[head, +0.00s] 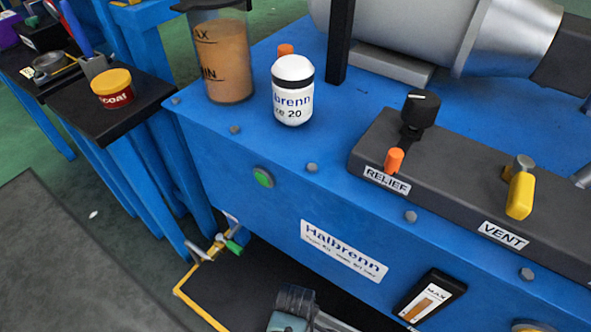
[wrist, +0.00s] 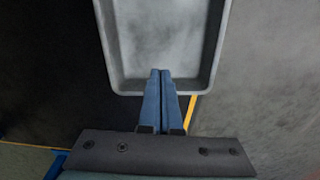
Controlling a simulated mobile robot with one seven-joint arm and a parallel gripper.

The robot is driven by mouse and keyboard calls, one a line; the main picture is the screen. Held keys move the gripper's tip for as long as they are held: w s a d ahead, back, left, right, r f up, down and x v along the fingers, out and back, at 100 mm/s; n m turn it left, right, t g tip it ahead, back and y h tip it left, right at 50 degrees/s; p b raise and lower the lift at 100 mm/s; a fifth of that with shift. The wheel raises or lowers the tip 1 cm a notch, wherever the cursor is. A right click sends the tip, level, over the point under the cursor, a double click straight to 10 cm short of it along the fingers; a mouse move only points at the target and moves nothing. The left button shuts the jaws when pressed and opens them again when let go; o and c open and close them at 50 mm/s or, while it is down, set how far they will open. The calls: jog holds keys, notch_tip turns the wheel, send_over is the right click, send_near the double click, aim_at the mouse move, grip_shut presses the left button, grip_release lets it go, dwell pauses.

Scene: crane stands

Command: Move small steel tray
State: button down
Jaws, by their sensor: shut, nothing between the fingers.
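The small steel tray (wrist: 167,40) is a grey, rectangular, raised-rim tray at the top of the wrist view; its far end is cut off. It looks empty. My gripper (wrist: 161,73) is shut with nothing between its blue fingers. The fingertips overlap the middle of the tray's near rim in the picture; I cannot tell whether they touch it or hang above it. In the head view, I cannot make out the tray, and only part of my arm shows at the bottom edge.
A blue machine (head: 230,160) fills the middle and right, carrying a white bottle (head: 293,92), an amber reservoir (head: 228,60) and a vent lever (head: 520,190). Left, a dark-topped blue stand (head: 125,122) holds a yellow-lidded pot (head: 113,90). A dark floor area with yellow edging (head: 190,300) lies below.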

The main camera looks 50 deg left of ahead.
notch_tip(320, 180, down, 7)
jog(key=b, duration=0.4)
jog(key=shift+r, duration=0.15)
jog(key=a+b, duration=0.2)
jog(key=shift+s+a, duration=0.35)
jog(key=shift+a, duration=0.05)
jog(key=shift+s+a+b, duration=0.2)
jog(key=shift+a+b, duration=0.1)
jog(key=shift+a, duration=0.25)
jog(key=shift+a, duration=0.1)
jog(key=s+a, duration=0.1)
jog(key=a, duration=0.4)
jog(key=s+a, duration=0.2)
jog(key=a, duration=0.3)
jog(key=s+a+b, duration=0.1)
jog(key=a, duration=0.4)
jog(key=shift+s, duration=0.15)
